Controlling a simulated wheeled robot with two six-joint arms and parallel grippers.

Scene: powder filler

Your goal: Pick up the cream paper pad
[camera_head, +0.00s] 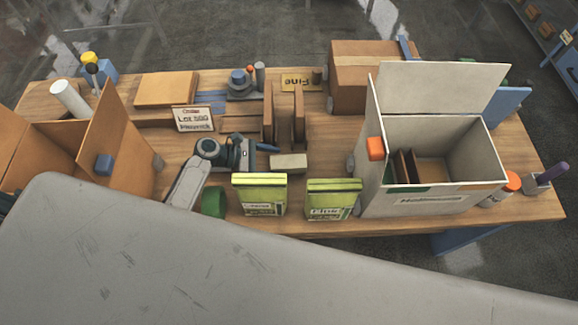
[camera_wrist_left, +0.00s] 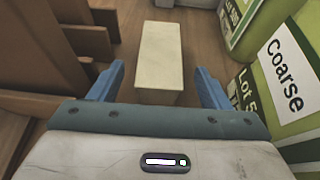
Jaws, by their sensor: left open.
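The cream paper pad (camera_head: 288,163) is a small pale block lying on the wooden table, just behind two green boxes. It also shows in the left wrist view (camera_wrist_left: 160,52), upright in the picture and straight ahead of the jaws. My left gripper (camera_head: 262,156) is just left of the pad, its blue fingers pointing at it. In the left wrist view the fingers (camera_wrist_left: 159,80) are open, apart on either side of the pad's near end, with nothing gripped. My right gripper is not in view.
Green boxes (camera_head: 259,195) (camera_head: 333,199) stand close in front of the pad; one is labelled Coarse (camera_wrist_left: 285,80). Brown upright dividers (camera_head: 284,115) stand behind it. A white open carton (camera_head: 425,200) is at right, a brown open carton (camera_head: 125,150) at left.

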